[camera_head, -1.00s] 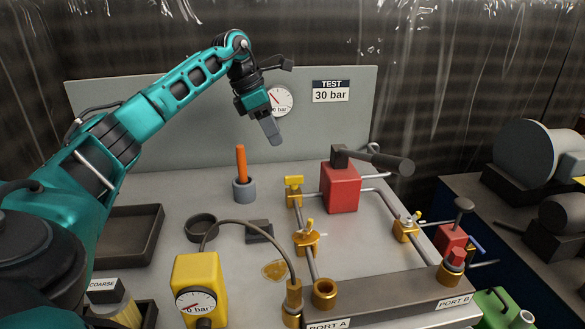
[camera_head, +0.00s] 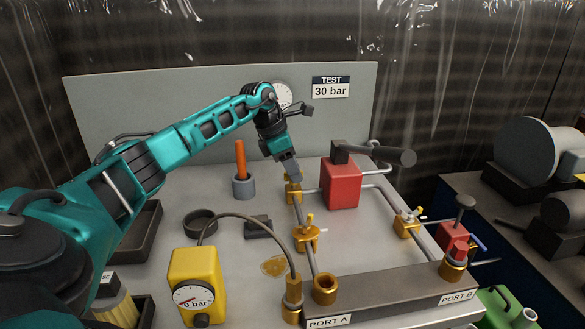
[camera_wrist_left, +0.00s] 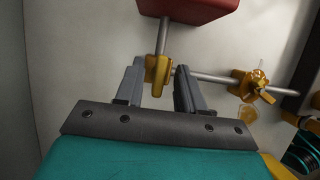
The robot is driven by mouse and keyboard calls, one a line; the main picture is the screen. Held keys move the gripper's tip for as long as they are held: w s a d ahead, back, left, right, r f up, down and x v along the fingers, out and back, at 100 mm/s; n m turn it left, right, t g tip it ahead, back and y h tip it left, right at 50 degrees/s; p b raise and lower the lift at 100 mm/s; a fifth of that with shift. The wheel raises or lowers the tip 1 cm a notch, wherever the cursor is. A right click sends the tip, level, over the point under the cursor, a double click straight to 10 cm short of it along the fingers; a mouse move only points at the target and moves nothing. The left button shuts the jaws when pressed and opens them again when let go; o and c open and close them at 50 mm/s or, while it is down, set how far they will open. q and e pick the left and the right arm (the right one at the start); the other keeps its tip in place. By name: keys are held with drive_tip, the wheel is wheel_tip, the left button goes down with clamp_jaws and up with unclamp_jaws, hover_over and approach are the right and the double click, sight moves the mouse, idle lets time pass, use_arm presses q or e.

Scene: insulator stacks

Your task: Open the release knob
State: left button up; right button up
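A gold knob (camera_head: 293,194) sits on the pipe fitting left of the red block; I take it for the release knob. My left gripper (camera_head: 291,172) is just above it and partly hides its top in the head view. In the left wrist view, the gold knob (camera_wrist_left: 157,72) lies between the tips of the two spread grey fingers, closer to the left finger. The left gripper (camera_wrist_left: 159,84) is open there, with a gap on the right side of the knob. Whether the left finger touches it I cannot tell. My right gripper is not in view.
The red block (camera_head: 341,187) with a black lever (camera_head: 385,156) stands just right of the gripper. Other gold valves (camera_head: 306,237) sit along the pipes. A yellow gauge box (camera_head: 197,285) with a hose stands in front. An orange-handled tool (camera_head: 241,160) stands in a grey cup.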

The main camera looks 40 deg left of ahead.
use_arm(q)
drive_tip(key=c, duration=0.6)
clamp_jaws()
